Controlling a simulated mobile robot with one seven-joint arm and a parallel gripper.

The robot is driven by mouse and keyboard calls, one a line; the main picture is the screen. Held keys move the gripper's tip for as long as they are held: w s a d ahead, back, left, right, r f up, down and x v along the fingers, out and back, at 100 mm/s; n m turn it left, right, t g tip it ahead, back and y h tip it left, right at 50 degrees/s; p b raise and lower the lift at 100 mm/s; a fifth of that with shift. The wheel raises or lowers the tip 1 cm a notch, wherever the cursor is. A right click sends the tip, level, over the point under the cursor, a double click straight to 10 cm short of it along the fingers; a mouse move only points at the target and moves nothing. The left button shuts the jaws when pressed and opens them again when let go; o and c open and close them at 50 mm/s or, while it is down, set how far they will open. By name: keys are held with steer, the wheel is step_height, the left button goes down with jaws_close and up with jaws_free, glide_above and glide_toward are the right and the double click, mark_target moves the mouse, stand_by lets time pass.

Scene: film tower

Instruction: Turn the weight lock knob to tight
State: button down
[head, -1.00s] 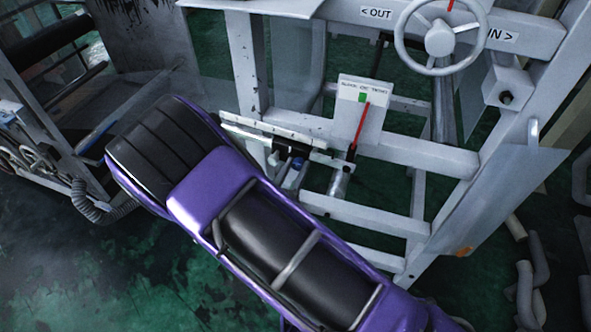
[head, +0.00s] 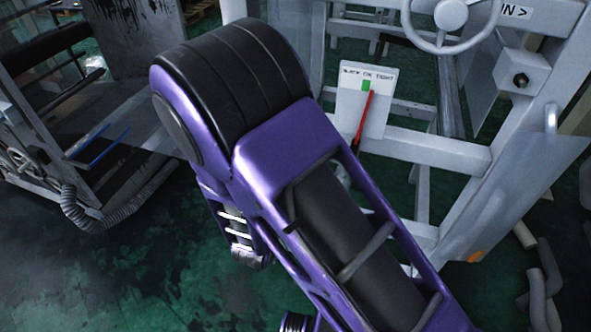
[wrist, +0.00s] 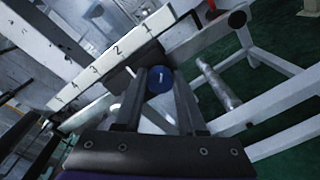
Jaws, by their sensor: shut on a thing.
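The weight lock knob (wrist: 160,79) is round and dark blue, with a small white mark on its face, in the middle of the wrist view. It sits beside the white beam (wrist: 97,70) with printed numbers. My gripper (wrist: 159,86) is shut on the knob, one dark finger on each side. In the head view my purple arm hides the knob and gripper. The white gauge plate (head: 382,78), lettered SLACK OK TIGHT, has a green mark and a red needle (head: 364,122) whose top is near the green.
A white handwheel (head: 451,15) stands above the gauge, on the white frame (head: 425,149). A bare metal rod (wrist: 218,84) shows right of the knob. A ribbed hose (head: 105,218) is at left. Pale pipes (head: 537,295) lie at lower right. Green floor is open at lower left.

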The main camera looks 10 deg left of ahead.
steer(key=shift+m+b, duration=0.4)
steer(key=shift+m, duration=0.2)
steer(key=c, duration=0.5)
jaws_free()
steer(key=s+a, duration=0.1)
steer(key=s, duration=1.6)
steer(key=shift+s+a+r, duration=0.2)
steer(key=shift+s+r, duration=0.05)
steer(key=shift+r, duration=0.1)
